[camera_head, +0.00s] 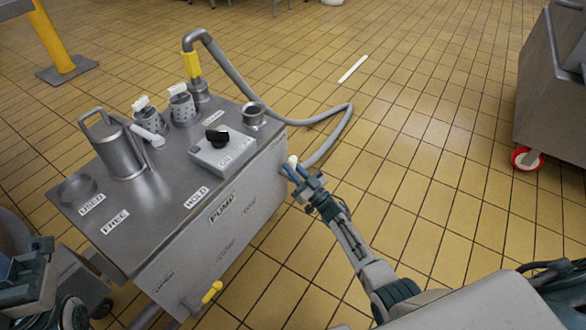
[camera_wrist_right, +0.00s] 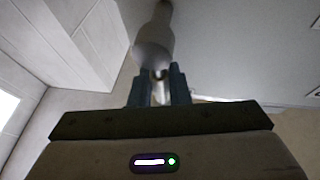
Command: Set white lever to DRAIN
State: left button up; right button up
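A white lever end (camera_head: 293,160) shows at the right side of the steel pump cart (camera_head: 180,245), right at the fingertips of my right gripper (camera_head: 297,172). In the right wrist view a pale rounded knob on a narrower neck (camera_wrist_right: 154,48) lies just beyond the fingertips (camera_wrist_right: 159,78). The fingers are apart, with a light strip showing between them; I cannot tell whether they touch the lever. No DRAIN label is readable. My left gripper (camera_head: 32,262) is at the lower left, away from the lever; its finger opening is unclear.
On the cart top stand a steel jug (camera_head: 120,150), a black-knob switch box (camera_head: 222,150) and another white handle (camera_head: 149,136). A grey hose (camera_head: 335,120) loops right of the cart. A yellow handle (camera_head: 212,291) sits low in front.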

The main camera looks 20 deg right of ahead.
jog(key=o, duration=0.4)
jog(key=shift+s, duration=0.1)
jog(key=p+v, duration=0.1)
jog(key=v, duration=0.9)
jog(key=shift+s+d+f+p, duration=0.15)
jog(key=shift+s+d+p, duration=0.1)
jog(key=shift+p, duration=0.05)
